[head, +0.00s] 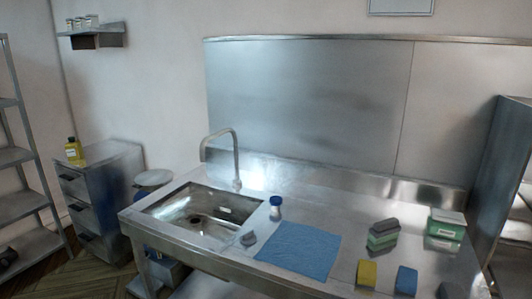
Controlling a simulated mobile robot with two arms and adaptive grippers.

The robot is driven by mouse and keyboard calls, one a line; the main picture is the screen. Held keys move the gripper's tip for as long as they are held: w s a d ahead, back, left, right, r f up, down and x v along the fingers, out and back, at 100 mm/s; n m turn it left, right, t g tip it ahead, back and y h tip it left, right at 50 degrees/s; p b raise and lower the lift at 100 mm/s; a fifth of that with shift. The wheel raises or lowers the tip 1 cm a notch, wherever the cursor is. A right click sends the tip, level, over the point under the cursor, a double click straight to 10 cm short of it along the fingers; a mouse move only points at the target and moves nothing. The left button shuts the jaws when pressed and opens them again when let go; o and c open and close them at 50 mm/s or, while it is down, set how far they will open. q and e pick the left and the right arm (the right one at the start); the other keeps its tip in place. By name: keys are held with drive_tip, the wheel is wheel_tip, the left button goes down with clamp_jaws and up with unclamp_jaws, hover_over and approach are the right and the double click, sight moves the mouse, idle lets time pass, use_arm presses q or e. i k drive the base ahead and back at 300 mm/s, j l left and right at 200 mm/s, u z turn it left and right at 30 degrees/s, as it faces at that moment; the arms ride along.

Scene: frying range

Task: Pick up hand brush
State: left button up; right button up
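I cannot pick out a hand brush with certainty. A dark object (452,290) at the bottom right of the steel counter is cut off by the frame edge, and I cannot tell what it is. Another dark object (8,256) lies on the lower shelf at the far left, too small to identify. A small pale item (225,210) is in the sink, also unclear. Neither of my grippers is in view.
The steel counter (340,205) holds a sink (175,213) with a tap (236,160), a blue cloth (297,250), a blue-capped bottle (276,209), stacked sponges (383,235), a green-and-white box (446,226), a yellow sponge (367,273) and a blue sponge (406,280). Drawers (100,195) stand left.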

sight(385, 231)
drive_tip(key=i+l+z, duration=0.25)
drive_tip(key=l, duration=0.15)
drive_tip(key=l+z, duration=0.2)
drive_tip(key=l, duration=0.2)
drive_tip(key=i+l+z, duration=0.25)
